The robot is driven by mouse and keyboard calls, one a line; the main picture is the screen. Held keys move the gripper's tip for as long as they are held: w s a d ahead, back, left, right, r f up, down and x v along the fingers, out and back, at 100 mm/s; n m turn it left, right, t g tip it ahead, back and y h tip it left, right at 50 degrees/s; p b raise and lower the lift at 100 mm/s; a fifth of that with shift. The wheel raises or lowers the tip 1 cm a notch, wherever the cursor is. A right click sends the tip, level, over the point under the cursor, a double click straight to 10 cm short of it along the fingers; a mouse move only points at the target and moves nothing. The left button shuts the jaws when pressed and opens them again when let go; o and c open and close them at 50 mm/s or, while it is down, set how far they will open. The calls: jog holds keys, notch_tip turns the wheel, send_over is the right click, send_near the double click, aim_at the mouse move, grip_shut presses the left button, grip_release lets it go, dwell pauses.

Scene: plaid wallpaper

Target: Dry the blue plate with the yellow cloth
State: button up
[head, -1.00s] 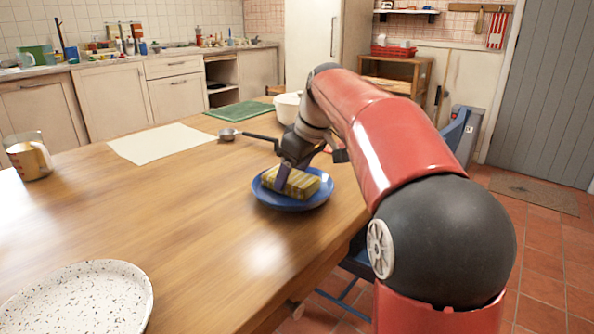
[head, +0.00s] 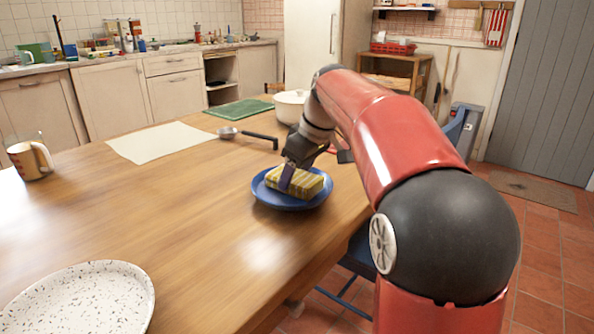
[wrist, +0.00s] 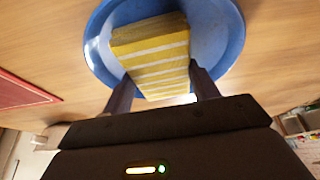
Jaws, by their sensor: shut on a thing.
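The blue plate (head: 285,201) lies on the wooden table near its right edge. The yellow cloth (head: 308,184), folded into a striped block, is on the plate. My gripper (head: 288,178) reaches down over the plate and is shut on the cloth. In the wrist view the cloth (wrist: 152,52) sits between the two dark fingers (wrist: 158,90), over the blue plate (wrist: 228,42). The cloth's underside is hidden, so I cannot tell how firmly it touches the plate.
The wooden table (head: 170,215) is clear left of the plate. A speckled white plate (head: 80,300) lies at the front left, a mug (head: 30,160) at the far left. Behind are a pale sheet (head: 162,142), a ladle (head: 229,132), a green mat (head: 240,112) and a white pot (head: 290,104).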

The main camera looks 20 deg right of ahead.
jog(key=shift+w+a, duration=0.2)
jog(key=shift+s+a, duration=0.15)
jog(key=shift+a, duration=0.3)
jog(key=shift+s+a, duration=0.1)
jog(key=shift+s, duration=0.25)
jog(key=shift+s+d+f, duration=0.1)
jog(key=shift+s+d, duration=0.15)
jog(key=shift+d, duration=0.3)
jog(key=shift+w+d+r, duration=0.15)
jog(key=shift+d+r, duration=0.1)
jog(key=shift+w+p, duration=0.35)
jog(key=shift+p, duration=0.15)
jog(key=shift+w+a+f, duration=0.1)
jog(key=shift+w+a, duration=0.15)
jog(key=shift+s+a+f, duration=0.1)
jog(key=shift+a+f, duration=0.1)
jog(key=shift+a, duration=0.2)
